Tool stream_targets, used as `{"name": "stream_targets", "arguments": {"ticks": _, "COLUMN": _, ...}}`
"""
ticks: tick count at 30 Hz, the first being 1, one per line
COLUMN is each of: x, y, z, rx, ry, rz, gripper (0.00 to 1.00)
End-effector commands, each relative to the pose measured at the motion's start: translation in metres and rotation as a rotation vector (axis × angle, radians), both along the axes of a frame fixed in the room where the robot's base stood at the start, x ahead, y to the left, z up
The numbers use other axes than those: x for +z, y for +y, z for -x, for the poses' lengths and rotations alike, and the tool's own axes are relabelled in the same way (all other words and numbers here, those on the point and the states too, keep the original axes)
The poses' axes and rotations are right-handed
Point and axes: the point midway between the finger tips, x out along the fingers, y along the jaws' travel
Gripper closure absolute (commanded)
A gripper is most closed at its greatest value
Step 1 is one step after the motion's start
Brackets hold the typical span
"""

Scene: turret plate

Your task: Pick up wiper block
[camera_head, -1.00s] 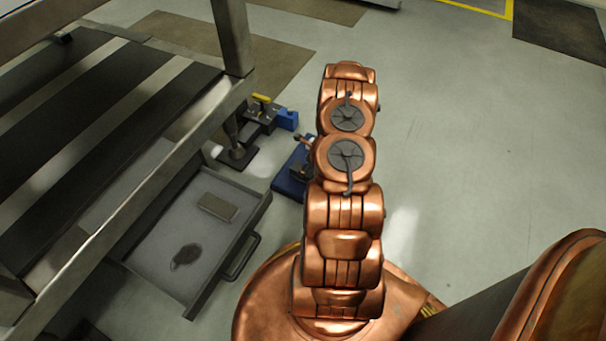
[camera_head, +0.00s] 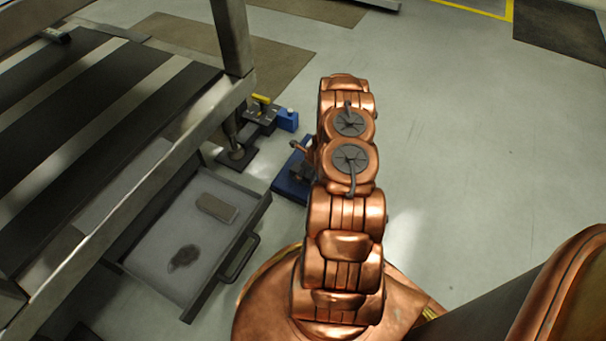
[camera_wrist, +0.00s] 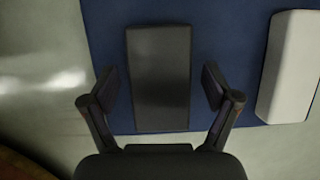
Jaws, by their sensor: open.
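In the wrist view a dark grey rectangular block (camera_wrist: 160,75), which I take as the wiper block, lies on a blue mat (camera_wrist: 235,65). My gripper (camera_wrist: 160,88) is open, with one finger on each side of this block and a gap at both sides. A pale, rounded block (camera_wrist: 292,68) lies on the mat to the right, outside the fingers. In the head view the blue mat (camera_head: 284,188) shows partly beside my arm, which hides the gripper and most of what lies there.
An open drawer (camera_head: 232,262) left of my arm holds a grey-brown block (camera_head: 217,208) and a dark patch (camera_head: 185,257). A striped bench (camera_head: 90,95) stands at the left. Blue and black equipment (camera_head: 265,120) sits behind the mat. The floor at the right is clear.

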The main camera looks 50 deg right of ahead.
Motion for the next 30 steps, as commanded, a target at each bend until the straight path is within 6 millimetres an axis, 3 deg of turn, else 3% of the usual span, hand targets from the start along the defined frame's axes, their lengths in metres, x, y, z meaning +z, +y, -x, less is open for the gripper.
{"name": "stream_targets", "arguments": {"ticks": 16, "x": -0.0033, "y": -0.0002, "z": 0.0003, "rx": 0.0, "ry": 0.0, "rz": 0.0, "gripper": 0.14}}
{"name": "stream_targets", "arguments": {"ticks": 30, "x": -0.0032, "y": -0.0003, "z": 0.0003, "rx": 0.0, "ry": 0.0, "rz": 0.0, "gripper": 0.62}}
